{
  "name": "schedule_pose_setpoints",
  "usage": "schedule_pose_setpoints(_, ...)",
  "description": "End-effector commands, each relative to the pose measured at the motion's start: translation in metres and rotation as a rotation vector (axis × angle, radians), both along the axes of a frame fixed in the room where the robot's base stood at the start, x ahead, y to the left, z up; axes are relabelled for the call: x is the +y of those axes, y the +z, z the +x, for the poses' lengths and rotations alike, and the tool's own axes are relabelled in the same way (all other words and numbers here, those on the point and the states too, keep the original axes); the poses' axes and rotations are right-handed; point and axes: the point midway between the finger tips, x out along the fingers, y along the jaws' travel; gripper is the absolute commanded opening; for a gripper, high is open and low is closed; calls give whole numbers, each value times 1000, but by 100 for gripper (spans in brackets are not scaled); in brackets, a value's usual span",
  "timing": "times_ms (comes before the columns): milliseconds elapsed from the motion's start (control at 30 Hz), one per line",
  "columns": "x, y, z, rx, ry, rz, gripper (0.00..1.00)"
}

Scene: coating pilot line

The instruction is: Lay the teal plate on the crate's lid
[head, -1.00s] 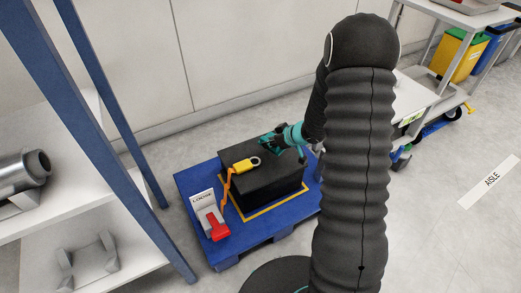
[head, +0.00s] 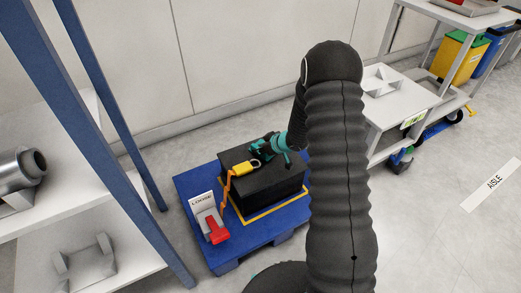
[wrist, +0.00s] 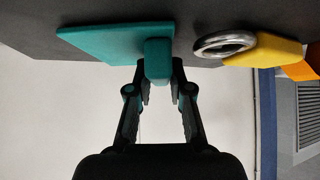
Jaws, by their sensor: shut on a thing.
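The teal plate (wrist: 112,41) has a raised teal grip block (wrist: 158,60). My gripper (wrist: 159,78) is shut on that block in the wrist view. The crate (head: 262,188) is black, and its dark flat lid (wrist: 200,12) fills the top of the wrist view. The plate is close against the lid, but I cannot tell whether it touches. In the head view my gripper (head: 270,149) is over the far part of the lid, and the plate is hard to separate from it.
A yellow padlock (wrist: 268,50) with a metal shackle ring lies on the lid close beside the plate, on an orange strap (head: 226,187). A white sign with a red part (head: 212,228) stands on the blue pallet (head: 235,252). Shelving is left; a white cart (head: 400,110) is right.

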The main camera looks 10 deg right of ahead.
Motion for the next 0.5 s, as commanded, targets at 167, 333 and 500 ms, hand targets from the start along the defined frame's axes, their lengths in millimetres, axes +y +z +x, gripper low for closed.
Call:
schedule_pose_setpoints(167,0,-3,0,0,-1,1,0)
schedule_pose_setpoints(333,0,-3,0,0,-1,1,45)
schedule_pose_setpoints(500,0,-3,0,0,-1,1,45)
